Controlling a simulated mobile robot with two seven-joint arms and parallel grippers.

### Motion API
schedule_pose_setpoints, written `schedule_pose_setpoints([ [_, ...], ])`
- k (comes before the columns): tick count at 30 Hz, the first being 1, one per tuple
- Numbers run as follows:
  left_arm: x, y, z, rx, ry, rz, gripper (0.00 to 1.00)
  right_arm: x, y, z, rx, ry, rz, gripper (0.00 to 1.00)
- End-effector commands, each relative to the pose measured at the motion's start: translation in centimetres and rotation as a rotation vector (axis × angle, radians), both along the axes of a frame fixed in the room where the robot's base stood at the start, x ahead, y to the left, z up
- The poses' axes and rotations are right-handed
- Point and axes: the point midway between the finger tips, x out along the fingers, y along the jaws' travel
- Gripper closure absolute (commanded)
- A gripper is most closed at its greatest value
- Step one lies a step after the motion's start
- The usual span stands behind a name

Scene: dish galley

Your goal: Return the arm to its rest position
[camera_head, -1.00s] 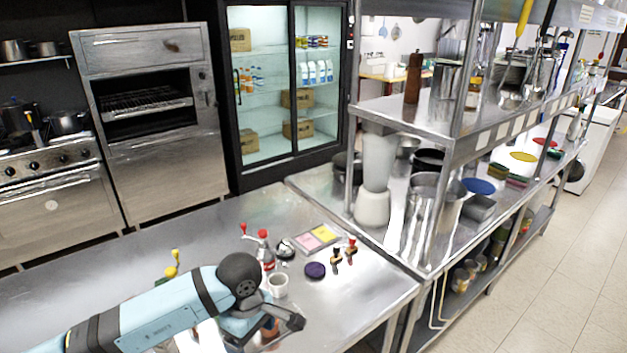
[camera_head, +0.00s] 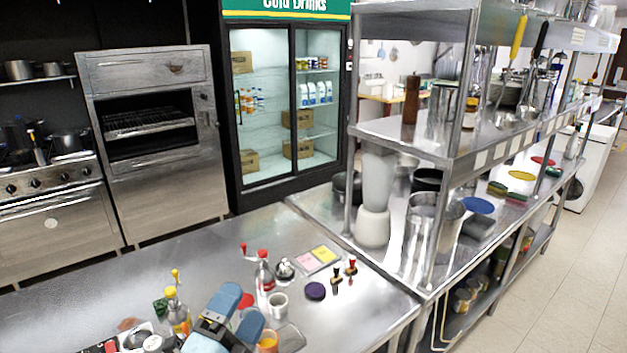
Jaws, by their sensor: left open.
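My left arm, light blue and black, shows at the bottom edge, over the near part of the steel counter (camera_head: 130,270). My left gripper (camera_head: 228,328) is at its end, open, with no object seen in it; its fingertips are hard to make out. A white mug (camera_head: 278,305), an orange cup (camera_head: 267,343) and a red-topped bottle (camera_head: 265,282) stand just right of it. A yellow-topped bottle (camera_head: 177,314) stands just left of it. My right arm is not in view.
A dark purple disc (camera_head: 315,291), two small red-topped items (camera_head: 344,272) and a pink-and-yellow card (camera_head: 317,259) lie farther right. The counter's back left is clear.

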Motion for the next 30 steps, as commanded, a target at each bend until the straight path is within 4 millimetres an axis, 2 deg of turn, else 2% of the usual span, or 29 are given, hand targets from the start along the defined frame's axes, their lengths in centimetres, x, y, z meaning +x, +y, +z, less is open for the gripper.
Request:
schedule_pose_setpoints([
  [1, -0.3, 2.7, -2.0, -0.125, 0.156, 0.084, 0.16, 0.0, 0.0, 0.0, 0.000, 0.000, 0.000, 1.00],
  [4, -1.8, 7.4, -6.6, -0.361, 0.469, 0.249, 0.16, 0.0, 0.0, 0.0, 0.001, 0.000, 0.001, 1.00],
  [6, -3.8, 9.9, -9.9, -0.505, 0.673, 0.355, 0.16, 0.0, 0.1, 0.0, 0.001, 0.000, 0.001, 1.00],
  [9, -7.0, 12.1, -13.6, -0.651, 0.903, 0.478, 0.16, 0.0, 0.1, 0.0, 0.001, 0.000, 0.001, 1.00],
  [15, -12.9, 14.1, -17.9, -0.824, 1.218, 0.647, 0.16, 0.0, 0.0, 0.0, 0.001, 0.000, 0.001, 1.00],
  [21, -18.0, 14.7, -20.0, -0.922, 1.444, 0.770, 0.16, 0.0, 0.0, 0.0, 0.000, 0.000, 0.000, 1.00],
  [28, -22.7, 15.0, -21.1, -0.986, 1.636, 0.879, 0.16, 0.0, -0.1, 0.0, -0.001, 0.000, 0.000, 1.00],
  [29, -23.0, 15.0, -21.3, -0.991, 1.648, 0.883, 0.16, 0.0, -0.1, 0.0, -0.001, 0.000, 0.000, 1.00],
  [30, -22.4, 14.8, -21.7, -0.993, 1.632, 0.864, 0.16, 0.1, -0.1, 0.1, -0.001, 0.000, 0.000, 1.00],
])
